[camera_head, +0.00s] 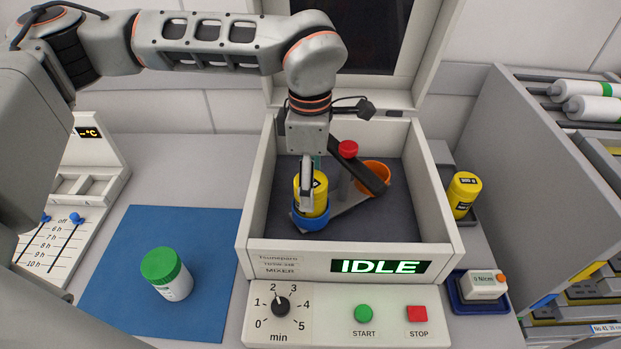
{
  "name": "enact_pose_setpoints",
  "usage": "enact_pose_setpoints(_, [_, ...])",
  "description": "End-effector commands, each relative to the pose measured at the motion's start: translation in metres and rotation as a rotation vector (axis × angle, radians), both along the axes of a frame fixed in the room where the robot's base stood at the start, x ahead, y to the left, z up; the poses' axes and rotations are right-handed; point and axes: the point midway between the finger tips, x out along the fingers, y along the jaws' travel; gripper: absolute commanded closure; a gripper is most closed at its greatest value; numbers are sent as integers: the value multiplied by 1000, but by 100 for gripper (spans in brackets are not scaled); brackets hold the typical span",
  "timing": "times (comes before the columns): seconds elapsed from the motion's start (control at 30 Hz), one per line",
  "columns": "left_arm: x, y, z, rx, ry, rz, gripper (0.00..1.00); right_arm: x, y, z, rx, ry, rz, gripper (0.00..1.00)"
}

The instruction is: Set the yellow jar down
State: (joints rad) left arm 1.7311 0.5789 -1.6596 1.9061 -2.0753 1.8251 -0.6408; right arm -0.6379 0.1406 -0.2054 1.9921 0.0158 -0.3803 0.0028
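A yellow jar (320,192) with a dark label is upright in the blue cup (311,222) inside the open mixer (252,205). My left gripper (307,187) reaches down from above with a finger against the jar's near side, and it looks shut on the jar. The far finger is hidden. I cannot tell whether the jar rests on the cup's bottom. Another yellow jar (464,190) stands in a dark tray to the right of the mixer. My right gripper is not in view.
An orange cup (376,172), a red knob (347,149) and a black bar (361,168) are beside the jar in the mixer. A white jar with a green lid (166,272) stands on a blue mat (205,225). The mixer display reads IDLE. A shelf trolley (500,130) stands right.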

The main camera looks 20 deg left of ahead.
Motion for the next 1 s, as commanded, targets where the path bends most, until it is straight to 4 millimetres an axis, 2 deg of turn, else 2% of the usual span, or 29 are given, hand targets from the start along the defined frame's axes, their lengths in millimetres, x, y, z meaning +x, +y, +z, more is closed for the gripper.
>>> enact_pose_setpoints(0.17, [1,0,11,1,-3,1,38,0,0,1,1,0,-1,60])
enact_pose_setpoints(0.5, [1,0,78,-1,-5,1,38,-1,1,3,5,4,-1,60])
enact_pose_setpoints(0.7, [0,0,109,0,-3,1,38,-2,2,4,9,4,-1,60])
enact_pose_setpoints(1.0, [0,0,123,0,0,0,38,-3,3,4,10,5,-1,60])
